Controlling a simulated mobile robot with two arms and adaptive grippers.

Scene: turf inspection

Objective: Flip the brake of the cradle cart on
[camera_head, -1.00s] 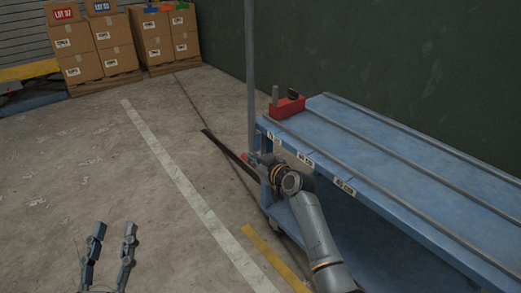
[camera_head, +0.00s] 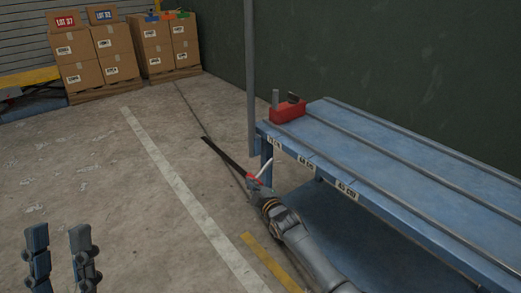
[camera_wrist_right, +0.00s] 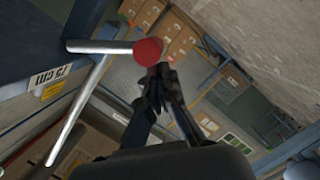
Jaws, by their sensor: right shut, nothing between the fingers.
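The blue cradle cart (camera_head: 400,175) stands at the right in the head view. A bright metal brake lever (camera_head: 260,167) with a red knob (camera_head: 254,180) slants down at its near left end. In the right wrist view the red knob (camera_wrist_right: 148,50) ends a metal bar (camera_wrist_right: 98,46), with a longer rod (camera_wrist_right: 78,110) below it. My right gripper (camera_wrist_right: 160,74) is shut and empty, with its tips close beside the knob; I cannot tell whether they touch. In the head view my right gripper (camera_head: 256,187) is small beside the lever. My left gripper (camera_head: 60,240) is open and empty at the lower left.
A red box (camera_head: 287,111) sits on the cart's far left corner. A grey post (camera_head: 251,80) stands beside that corner. Cartons (camera_head: 100,55) on pallets stand at the back left. The concrete floor (camera_head: 110,170) left of the cart is clear.

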